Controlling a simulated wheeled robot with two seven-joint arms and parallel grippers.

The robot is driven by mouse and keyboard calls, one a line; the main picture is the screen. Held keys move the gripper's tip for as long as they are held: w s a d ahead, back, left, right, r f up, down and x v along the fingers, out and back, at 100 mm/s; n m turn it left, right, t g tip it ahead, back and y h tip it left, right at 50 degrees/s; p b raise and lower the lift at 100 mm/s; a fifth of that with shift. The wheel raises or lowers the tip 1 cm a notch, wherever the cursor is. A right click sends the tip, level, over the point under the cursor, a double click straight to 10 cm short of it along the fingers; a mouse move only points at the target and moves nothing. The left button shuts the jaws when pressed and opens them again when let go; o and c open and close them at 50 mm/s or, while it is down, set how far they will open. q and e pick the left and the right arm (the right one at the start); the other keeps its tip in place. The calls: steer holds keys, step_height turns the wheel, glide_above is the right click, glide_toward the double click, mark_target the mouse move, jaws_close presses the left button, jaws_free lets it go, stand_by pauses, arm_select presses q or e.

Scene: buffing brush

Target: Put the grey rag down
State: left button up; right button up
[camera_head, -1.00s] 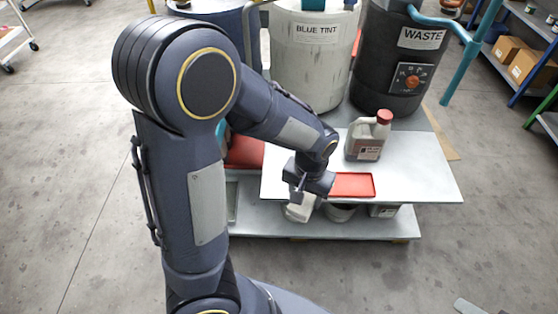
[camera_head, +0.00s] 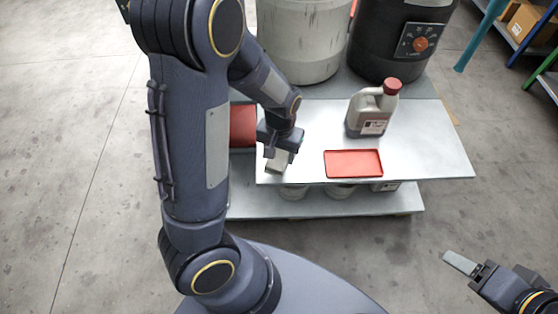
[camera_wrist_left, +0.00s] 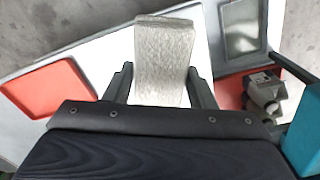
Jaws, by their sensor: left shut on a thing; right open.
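The grey rag (camera_head: 278,161) hangs from my left gripper (camera_head: 278,150) in the head view, at the left end of the white tabletop. The left gripper is shut on it. In the left wrist view the rag (camera_wrist_left: 164,60) is a pale, textured strip between the two dark fingers of the left gripper (camera_wrist_left: 162,85). I cannot tell whether its lower edge touches the tabletop. My right gripper (camera_head: 470,268) is at the lower right of the head view, open and away from the table.
A red tray (camera_head: 353,163) lies on the tabletop (camera_head: 425,150), right of the rag. A grey jug with a red cap (camera_head: 371,110) stands behind it. A pale drum (camera_head: 303,40) and a black drum (camera_head: 400,45) stand at the back. The tabletop's right end is clear.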

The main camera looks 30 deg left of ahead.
mark_target(279, 158)
arm_select(q)
steer(key=shift+w+a+f, duration=0.25)
steer(key=shift+w+f, duration=0.05)
steer(key=shift+f, duration=0.2)
steer(key=shift+w+a+f, duration=0.2)
steer(key=shift+w+f, duration=0.1)
steer(key=shift+f, duration=0.15)
steer(key=shift+w+a+f+b, duration=0.15)
steer(key=shift+f+b, duration=0.3)
steer(key=shift+f, duration=0.45)
steer(key=shift+w+f+b, duration=0.1)
steer(key=shift+f+b, duration=0.35)
steer(key=shift+f, duration=0.45)
steer(key=shift+f, duration=0.25)
steer(key=o, duration=1)
steer(key=shift+r, duration=0.1)
